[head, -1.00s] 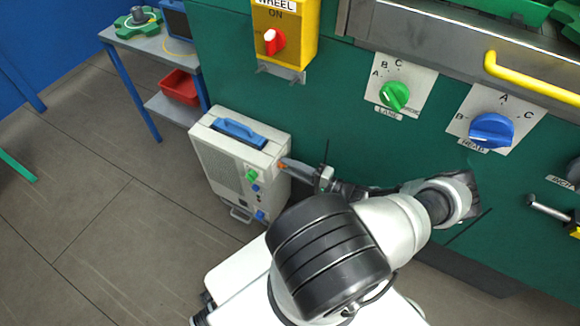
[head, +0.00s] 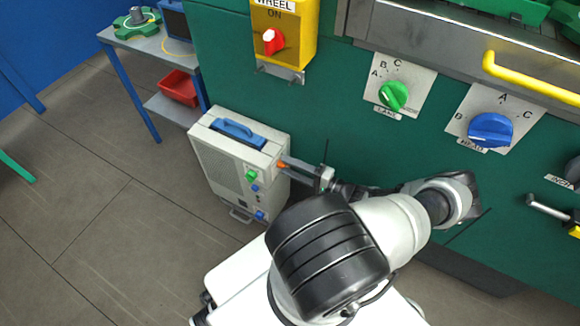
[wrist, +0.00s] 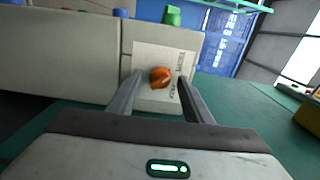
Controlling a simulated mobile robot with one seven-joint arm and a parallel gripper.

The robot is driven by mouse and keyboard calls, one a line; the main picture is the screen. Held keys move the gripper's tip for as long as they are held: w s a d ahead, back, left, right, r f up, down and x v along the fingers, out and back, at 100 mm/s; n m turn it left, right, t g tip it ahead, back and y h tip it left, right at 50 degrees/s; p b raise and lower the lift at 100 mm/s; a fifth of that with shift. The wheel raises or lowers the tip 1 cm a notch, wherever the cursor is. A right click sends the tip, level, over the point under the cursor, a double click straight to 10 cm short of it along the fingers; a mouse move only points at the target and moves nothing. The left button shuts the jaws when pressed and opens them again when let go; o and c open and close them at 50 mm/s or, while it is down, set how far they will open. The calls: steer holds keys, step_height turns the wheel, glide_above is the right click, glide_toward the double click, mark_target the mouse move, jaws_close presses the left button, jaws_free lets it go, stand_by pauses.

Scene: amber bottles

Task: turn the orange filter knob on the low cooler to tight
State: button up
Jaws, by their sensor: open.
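The low cooler (head: 225,165) is a pale box with a blue top handle, standing on the floor against the green machine. The orange filter knob (wrist: 160,77) sits on a white label plate (wrist: 148,58) on the cooler's side; in the head view only a bit of the knob (head: 282,165) shows. My gripper (wrist: 155,85) is open, one finger to each side of the knob in the wrist view. I cannot tell whether either finger touches it. The plate's lettering is too small to read, so the knob's setting is unclear.
Green and blue knobs (head: 252,176) stick out of the cooler's front. The green machine panel (head: 340,120) rises right behind my gripper, with a green dial (head: 393,96) and a blue dial (head: 490,130) above. A table with a red bin (head: 180,87) stands at the back left.

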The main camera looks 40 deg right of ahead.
steer(key=v, duration=1.7)
steer(key=shift+p, duration=0.3)
